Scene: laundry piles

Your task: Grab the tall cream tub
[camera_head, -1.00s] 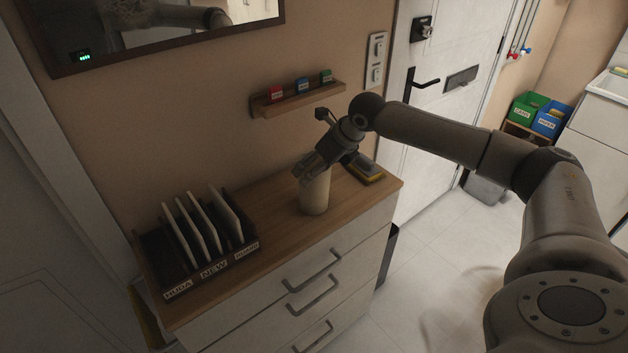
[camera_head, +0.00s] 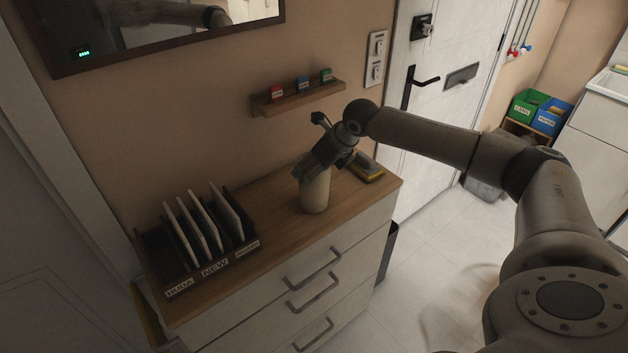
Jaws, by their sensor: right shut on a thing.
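The tall cream tub (camera_head: 315,195) stands upright on the wooden top of the drawer chest, near its front edge right of the middle. My right gripper (camera_head: 311,176) reaches down from the upper right and is shut on the upper part of the tub. The fingers hide the tub's top. My left gripper does not show.
A dark rack (camera_head: 197,259) with several upright white panels stands left on the chest top (camera_head: 270,226). A yellow and dark item (camera_head: 369,170) lies to the right behind the tub. A wall shelf (camera_head: 300,98) with small coloured blocks hangs above.

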